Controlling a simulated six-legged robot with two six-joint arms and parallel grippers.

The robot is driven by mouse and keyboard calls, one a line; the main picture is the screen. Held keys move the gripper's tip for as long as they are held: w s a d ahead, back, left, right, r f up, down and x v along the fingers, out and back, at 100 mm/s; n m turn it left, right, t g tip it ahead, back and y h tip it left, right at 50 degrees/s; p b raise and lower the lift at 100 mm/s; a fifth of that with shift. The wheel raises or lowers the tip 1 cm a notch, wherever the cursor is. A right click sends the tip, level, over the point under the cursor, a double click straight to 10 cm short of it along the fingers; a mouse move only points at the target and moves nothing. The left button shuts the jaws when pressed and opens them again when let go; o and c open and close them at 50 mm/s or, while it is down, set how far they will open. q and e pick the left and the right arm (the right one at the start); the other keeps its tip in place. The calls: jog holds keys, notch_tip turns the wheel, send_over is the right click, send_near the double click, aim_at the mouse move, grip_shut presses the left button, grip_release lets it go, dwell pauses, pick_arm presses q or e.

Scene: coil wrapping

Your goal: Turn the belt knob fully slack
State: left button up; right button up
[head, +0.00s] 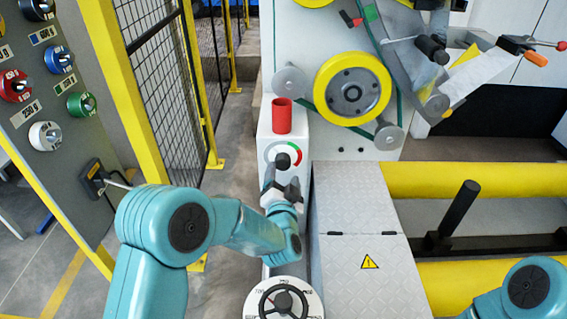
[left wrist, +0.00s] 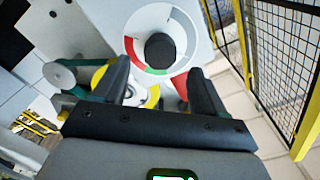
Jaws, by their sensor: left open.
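The belt knob (head: 283,160) is a small black round knob on a white dial with a red and green arc, on the front of a white box. In the left wrist view the knob (left wrist: 160,49) sits in the middle of its dial, ahead of my fingers. My left gripper (head: 281,180) is just in front of the knob, open and empty, with its two dark fingers (left wrist: 160,84) apart. The knob shows beyond and between them, and contact cannot be made out. The knob's pointer mark is not clear. My right gripper is outside both views.
A red cylinder (head: 282,117) stands on top of the box. A yellow wheel (head: 352,89) with a green belt is at the right. A handwheel (head: 283,303) is below my arm.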

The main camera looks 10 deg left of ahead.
aim_at(283, 165)
pick_arm(q)
jog(key=w, duration=0.2)
jog(key=w+a, duration=0.1)
jog(key=w, duration=0.2)
jog(key=shift+w, duration=0.15)
jog(key=c, duration=1)
